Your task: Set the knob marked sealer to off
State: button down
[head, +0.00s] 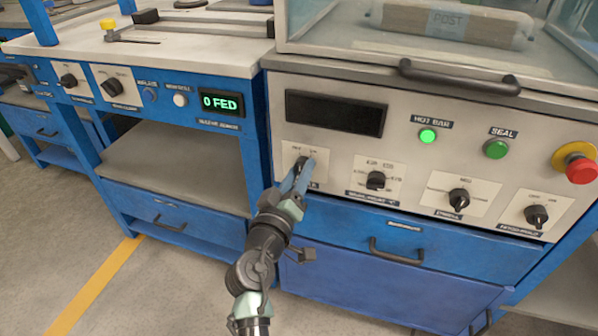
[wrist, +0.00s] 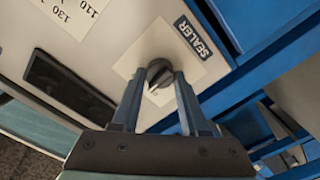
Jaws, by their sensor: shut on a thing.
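The sealer knob (wrist: 159,74) is a dark round knob on a white plate, with the label SEALER (wrist: 193,37) beside it in the wrist view. My gripper (wrist: 160,82) has its two blue fingers on either side of the knob and is shut on it. In the head view my gripper (head: 299,172) reaches the left-most knob (head: 302,162) of the machine's front panel and hides part of its plate. The position marks on the plate are too small or covered to read, so the knob's setting cannot be told.
To the right on the panel are several other knobs, including one (head: 376,180), a lit HOT BAR lamp (head: 428,136), a SEAL button (head: 496,149) and a red emergency button (head: 581,171). A dark display (head: 335,113) is above. Blue drawers with a handle (head: 397,250) lie below.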

jog(key=n+p, duration=0.1)
jog(key=n, duration=0.4)
jog(key=shift+f, duration=0.1)
jog(key=shift+n, duration=0.4)
jog(key=shift+c, duration=2.1)
grip_release()
jog(key=p+v, duration=0.2)
jog(key=v, duration=1.1)
jog(key=shift+p, duration=0.3)
